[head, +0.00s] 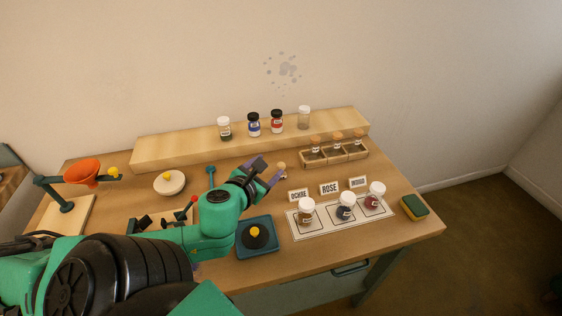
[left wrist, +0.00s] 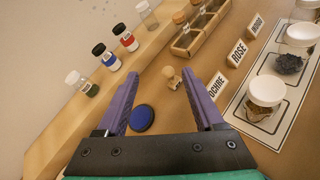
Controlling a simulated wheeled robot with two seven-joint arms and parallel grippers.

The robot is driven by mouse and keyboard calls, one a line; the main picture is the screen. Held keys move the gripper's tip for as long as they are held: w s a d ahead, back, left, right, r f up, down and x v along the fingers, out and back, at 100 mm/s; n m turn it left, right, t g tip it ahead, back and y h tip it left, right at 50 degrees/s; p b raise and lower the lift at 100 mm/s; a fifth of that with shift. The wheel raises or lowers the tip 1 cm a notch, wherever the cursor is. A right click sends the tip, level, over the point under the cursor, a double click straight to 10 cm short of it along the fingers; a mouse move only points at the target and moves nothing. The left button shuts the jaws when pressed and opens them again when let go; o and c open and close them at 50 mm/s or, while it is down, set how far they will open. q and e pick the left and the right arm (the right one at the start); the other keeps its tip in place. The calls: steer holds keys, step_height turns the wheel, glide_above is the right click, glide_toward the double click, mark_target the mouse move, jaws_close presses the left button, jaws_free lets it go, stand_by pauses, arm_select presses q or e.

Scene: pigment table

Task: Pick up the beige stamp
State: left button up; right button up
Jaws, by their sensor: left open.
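The beige stamp (left wrist: 171,78) stands on the wooden table, with a rounded knob on top. It shows in the left wrist view just beyond and between the tips of my left gripper (left wrist: 161,75). In the head view the stamp (head: 281,168) is partly hidden behind a finger of my left gripper (head: 267,171). The purple fingers are spread apart with nothing between them. My right gripper is not in view.
A blue round pad (left wrist: 142,118) lies near the left finger. Name cards (head: 329,188) and a white mat (head: 322,230) with jars are to the right. A wooden rack (head: 334,157) and a raised shelf (head: 180,150) with jars stand behind. A dark tray (head: 243,251) is in front.

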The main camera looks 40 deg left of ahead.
arm_select(q)
steer(key=b, duration=0.4)
glide_toward(280, 167)
steer(key=shift+w+d+f, duration=0.1)
steer(key=shift+d+f, duration=0.05)
steer(key=shift+w, duration=0.25)
steer(key=b+x, duration=0.2)
steer(key=x, duration=0.6)
steer(key=shift+w+a+f, duration=0.1)
steer(key=shift+w+a, duration=0.15)
steer(key=shift+w+a+f+b, duration=0.25)
steer(key=shift+w+b, duration=0.3)
steer(key=b+x, duration=0.1)
steer(key=x, duration=0.2)
steer(key=shift+w+a+b, duration=0.1)
steer(key=shift+b, duration=0.2)
steer(key=shift+w+f, duration=0.1)
steer(key=shift+w, duration=0.2)
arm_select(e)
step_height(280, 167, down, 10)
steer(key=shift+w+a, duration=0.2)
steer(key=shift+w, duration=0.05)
arm_select(q)
steer(key=shift+s, duration=0.1)
steer(key=shift+c, duration=0.3)
jaws_close()
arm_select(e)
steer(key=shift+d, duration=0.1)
